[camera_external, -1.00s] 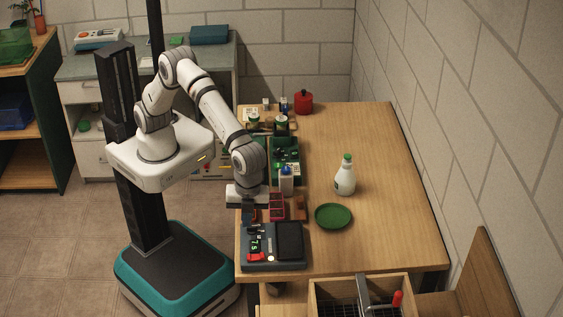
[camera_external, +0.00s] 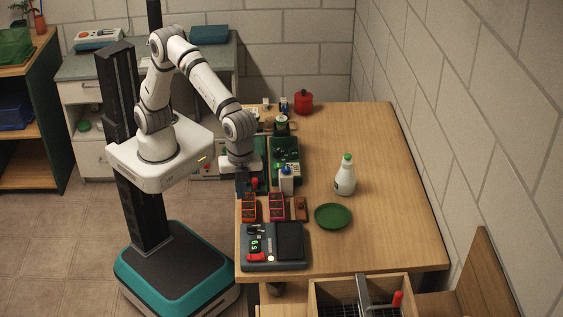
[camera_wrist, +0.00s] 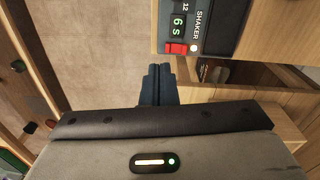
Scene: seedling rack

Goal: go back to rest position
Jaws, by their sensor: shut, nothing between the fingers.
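My gripper (camera_external: 242,188) points down near the left edge of the wooden table (camera_external: 385,235). It is shut and empty. In the wrist view its dark fingers (camera_wrist: 158,72) lie together, with the tiled floor behind them. The shaker (camera_external: 258,264), a dark grey box with a green display and a red switch, stands at the table's near left corner, apart from my gripper. It also shows at the top of the wrist view (camera_wrist: 221,40), where the display reads 6 s.
Red and orange racks (camera_external: 276,207), a small bottle (camera_external: 287,182) and a green tray (camera_external: 292,149) stand close to the right of my gripper. A green plate (camera_external: 333,216) and white bottle (camera_external: 345,178) stand farther right. The table's right side is clear.

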